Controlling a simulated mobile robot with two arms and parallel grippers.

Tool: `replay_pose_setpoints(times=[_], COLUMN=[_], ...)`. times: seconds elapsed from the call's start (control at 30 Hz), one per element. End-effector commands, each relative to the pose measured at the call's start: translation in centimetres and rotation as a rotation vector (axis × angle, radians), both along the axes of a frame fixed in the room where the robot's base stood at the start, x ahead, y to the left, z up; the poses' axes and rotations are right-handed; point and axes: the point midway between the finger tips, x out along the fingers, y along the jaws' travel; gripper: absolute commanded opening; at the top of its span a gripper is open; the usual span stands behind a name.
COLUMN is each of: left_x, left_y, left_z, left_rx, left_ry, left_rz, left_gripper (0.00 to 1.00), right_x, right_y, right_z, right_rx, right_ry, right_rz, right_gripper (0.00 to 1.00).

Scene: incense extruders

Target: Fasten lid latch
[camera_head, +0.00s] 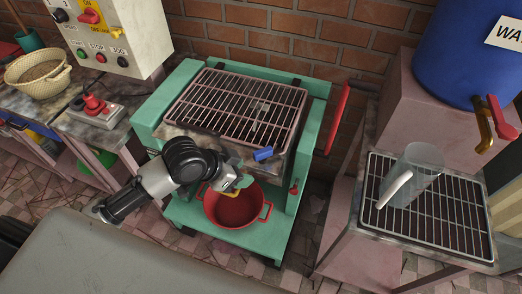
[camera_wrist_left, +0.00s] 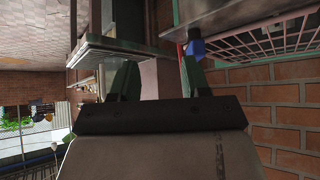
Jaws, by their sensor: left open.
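The green machine (camera_head: 148,112) has a wire-grate lid (camera_head: 235,105) lying flat across its top. A blue latch handle (camera_head: 263,154) sits on the machine's front edge, right of centre. My left gripper (camera_head: 243,184) is just below and left of the latch, above a red pot; it looks empty. In the left wrist view, the gripper (camera_wrist_left: 158,70) has its two green fingers spread apart. The blue latch (camera_wrist_left: 196,45) shows just beyond the right fingertip; I cannot tell whether they touch. My right gripper is not in view.
The red pot (camera_head: 236,207) stands on the machine's lower shelf. A red lever (camera_head: 338,118) rises at the machine's right side. A clear jug (camera_head: 418,172) stands on a rack at right, under a blue barrel (camera_head: 456,60). A control box (camera_head: 112,30) is at upper left.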

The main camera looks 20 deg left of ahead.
Motion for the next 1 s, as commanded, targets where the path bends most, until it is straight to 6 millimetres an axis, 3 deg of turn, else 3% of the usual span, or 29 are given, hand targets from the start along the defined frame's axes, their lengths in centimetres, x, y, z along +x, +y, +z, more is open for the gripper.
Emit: replay_pose_setpoints(times=[0.03,0.13,0.37,1.0], left_x=[1.5,3.4,5.1,9.8], left_y=[1.0,2.2,3.2,-1.8], left_z=[1.1,2.5,3.6,-3.4], left_rx=[0.002,-0.018,-0.045,-0.045], left_ry=[-0.022,-0.041,-0.053,-0.052], left_rz=[-0.021,-0.040,-0.041,-0.039], left_gripper=[0.47,0.47,0.47,0.47], right_x=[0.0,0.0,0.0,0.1], right_y=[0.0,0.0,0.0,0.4], right_z=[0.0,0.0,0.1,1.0], right_rx=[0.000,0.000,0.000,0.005], right_ry=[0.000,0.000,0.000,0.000], right_rz=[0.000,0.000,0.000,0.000], right_gripper=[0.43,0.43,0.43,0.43])
